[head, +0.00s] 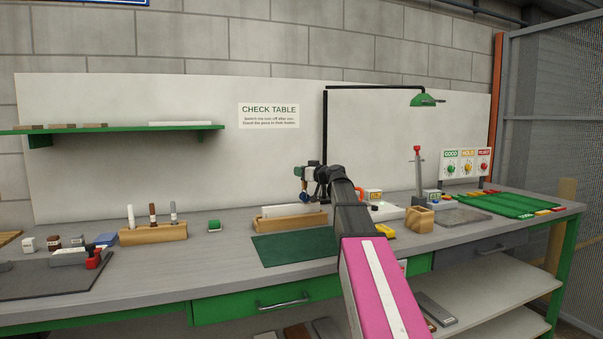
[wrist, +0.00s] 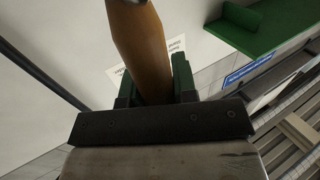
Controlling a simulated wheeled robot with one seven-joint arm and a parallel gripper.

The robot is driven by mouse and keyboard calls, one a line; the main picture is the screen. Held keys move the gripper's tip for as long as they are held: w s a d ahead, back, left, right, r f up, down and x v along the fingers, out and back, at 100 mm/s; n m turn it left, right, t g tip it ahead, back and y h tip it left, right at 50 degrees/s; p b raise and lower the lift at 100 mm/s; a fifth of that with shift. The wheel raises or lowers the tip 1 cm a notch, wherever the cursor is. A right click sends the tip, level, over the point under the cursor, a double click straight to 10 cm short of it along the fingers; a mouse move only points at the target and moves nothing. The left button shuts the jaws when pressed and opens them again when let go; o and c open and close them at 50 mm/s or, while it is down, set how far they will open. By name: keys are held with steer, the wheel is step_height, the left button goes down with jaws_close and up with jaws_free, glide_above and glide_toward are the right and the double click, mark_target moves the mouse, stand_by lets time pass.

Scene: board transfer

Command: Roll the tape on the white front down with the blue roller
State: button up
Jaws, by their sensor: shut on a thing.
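My gripper (head: 309,176) is raised above the back of the table and shut on a brown wooden handle. The handle (wrist: 140,45) stands between the green fingers in the wrist view. A small dark blue part (head: 305,197), likely the blue roller, shows just below my gripper in the head view. The white front (head: 287,210) stands upright in a wooden holder (head: 285,224) below my gripper, apart from it. My arm hides its right end. I cannot make out the tape on it.
A green mat (head: 290,248) lies clear in front of the holder. A wooden pen stand (head: 153,234) is to the left, with a small green item (head: 214,225) between. A wooden cup (head: 420,219) and a green lamp (head: 424,100) are to the right.

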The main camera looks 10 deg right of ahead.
steer(key=shift+f, duration=0.35)
stand_by(0.5)
steer(key=shift+d, duration=0.1)
